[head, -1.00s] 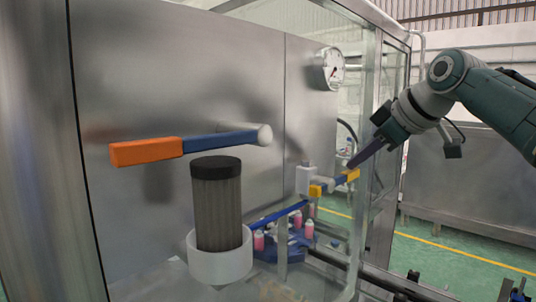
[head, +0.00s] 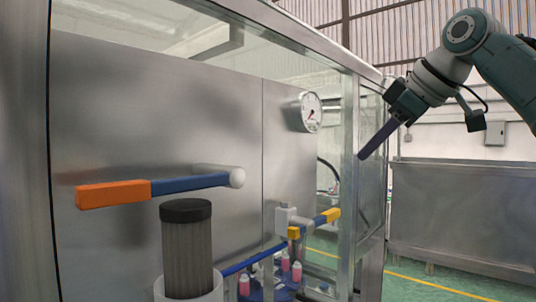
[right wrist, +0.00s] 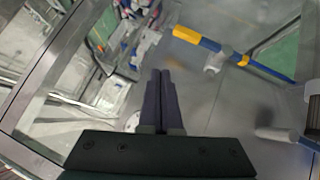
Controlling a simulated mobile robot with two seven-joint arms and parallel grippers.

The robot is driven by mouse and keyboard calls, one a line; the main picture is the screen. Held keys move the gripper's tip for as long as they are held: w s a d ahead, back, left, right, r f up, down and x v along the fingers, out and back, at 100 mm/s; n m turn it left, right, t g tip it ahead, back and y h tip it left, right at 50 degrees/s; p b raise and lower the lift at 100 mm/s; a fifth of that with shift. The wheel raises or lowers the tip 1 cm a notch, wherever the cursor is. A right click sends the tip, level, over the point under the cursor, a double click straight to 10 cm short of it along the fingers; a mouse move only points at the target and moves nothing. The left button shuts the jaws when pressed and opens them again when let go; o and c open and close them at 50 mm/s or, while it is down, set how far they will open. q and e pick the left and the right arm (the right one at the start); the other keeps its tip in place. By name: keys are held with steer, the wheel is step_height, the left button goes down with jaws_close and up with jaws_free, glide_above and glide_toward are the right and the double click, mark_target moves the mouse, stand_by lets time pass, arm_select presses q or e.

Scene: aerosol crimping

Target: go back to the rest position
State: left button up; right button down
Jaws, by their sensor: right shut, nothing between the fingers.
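My right gripper (head: 362,157) is shut and empty, at the upper right of the head view in front of the machine's glass corner. Its dark fingers point down and to the left. In the right wrist view its closed fingers (right wrist: 161,75) are at the centre. A lever with a yellow end (head: 332,214) is below it on the machine; it also shows in the right wrist view (right wrist: 187,34), apart from the fingers. An orange-ended blue lever (head: 112,194) sticks out from the metal panel at the left. My left gripper is not in view.
A round gauge (head: 311,112) is on the metal panel. A dark-capped grey cylinder (head: 187,250) stands in a white cup (head: 170,289) at the front. Pink bottles (head: 297,271) stand inside the machine. A metal cabinet (head: 460,220) is behind at the right, past green floor.

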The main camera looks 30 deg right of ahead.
steer(key=shift+v, duration=0.9)
steer(key=shift+w+d, duration=0.15)
steer(key=shift+d, duration=0.05)
